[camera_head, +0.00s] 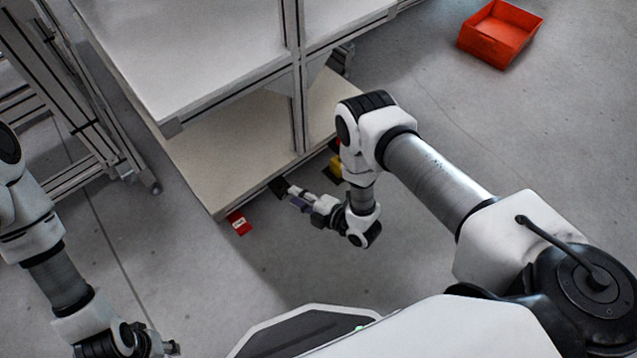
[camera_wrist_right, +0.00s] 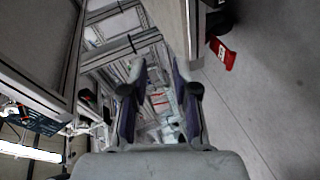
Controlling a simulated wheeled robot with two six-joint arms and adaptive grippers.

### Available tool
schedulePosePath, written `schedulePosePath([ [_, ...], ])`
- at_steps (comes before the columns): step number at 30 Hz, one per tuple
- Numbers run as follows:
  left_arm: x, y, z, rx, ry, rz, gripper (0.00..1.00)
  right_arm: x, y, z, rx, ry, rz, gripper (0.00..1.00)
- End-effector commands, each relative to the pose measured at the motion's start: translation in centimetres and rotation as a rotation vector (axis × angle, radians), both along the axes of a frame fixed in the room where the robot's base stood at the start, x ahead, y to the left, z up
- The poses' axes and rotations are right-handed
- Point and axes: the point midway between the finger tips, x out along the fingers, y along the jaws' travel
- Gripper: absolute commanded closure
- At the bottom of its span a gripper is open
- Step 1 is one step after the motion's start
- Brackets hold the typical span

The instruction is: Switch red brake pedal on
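The red brake pedal (camera_head: 239,222) has a white label and sits low at the near corner of the shelf cart, just above the floor. In the right wrist view, the red pedal (camera_wrist_right: 222,52) is at the upper right, outside the fingers, beside a dark part. My right gripper (camera_head: 290,194) is to the right of the pedal and apart from it. In the right wrist view its fingers (camera_wrist_right: 160,75) are spread with nothing held between them. My left gripper (camera_head: 168,347) is at the bottom left, far from the pedal; its fingers are too small to read.
The cart's lower shelf (camera_head: 215,172) lies just beyond my right gripper. A black block (camera_head: 278,187) is near its fingertips, and a yellow-and-black part (camera_head: 333,168) is by my right forearm. An orange bin (camera_head: 500,33) stands at the upper right. Floor in front is clear.

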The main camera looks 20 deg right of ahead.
Motion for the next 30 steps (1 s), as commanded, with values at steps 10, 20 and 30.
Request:
schedulePosePath([
  [10,0.0,0.0,3.7,0.000,0.000,0.000,0.60,-1.1,-2.6,4.6,0.087,0.296,-0.170,0.71],
  [20,0.0,0.0,3.6,0.000,0.000,0.000,0.60,-1.2,-2.7,4.5,0.091,0.310,-0.179,0.71],
  [30,-0.5,-0.2,3.4,-0.001,0.012,-0.015,0.60,-0.4,-2.8,5.3,0.093,0.290,-0.178,0.71],
])
